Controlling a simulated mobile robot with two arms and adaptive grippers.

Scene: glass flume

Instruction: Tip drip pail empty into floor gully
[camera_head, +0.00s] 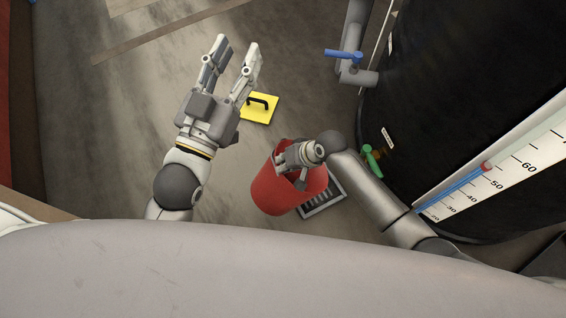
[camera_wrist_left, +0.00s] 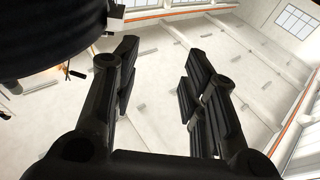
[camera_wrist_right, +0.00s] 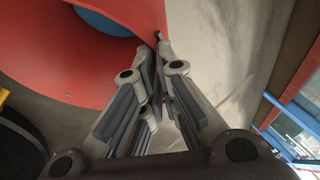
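The red drip pail (camera_head: 272,190) is in the middle of the head view, partly over the dark slotted floor gully (camera_head: 322,198). Whether the pail touches the floor, and how far it tilts, is hard to judge. My right gripper (camera_head: 290,160) is at the pail's rim. In the right wrist view its fingers (camera_wrist_right: 158,50) converge on the edge of the red pail wall (camera_wrist_right: 60,70), shut on it. A blue patch (camera_wrist_right: 105,18) shows inside the pail. My left gripper (camera_head: 233,55) is open and empty, left of the pail; its spread fingers show in the left wrist view (camera_wrist_left: 155,75).
A yellow plate with a black handle (camera_head: 259,108) lies on the floor above the pail. A large black tank (camera_head: 460,70) with a white scale (camera_head: 520,165) stands at right. A green valve (camera_head: 371,160) and blue-handled pipe valve (camera_head: 344,55) stick out nearby.

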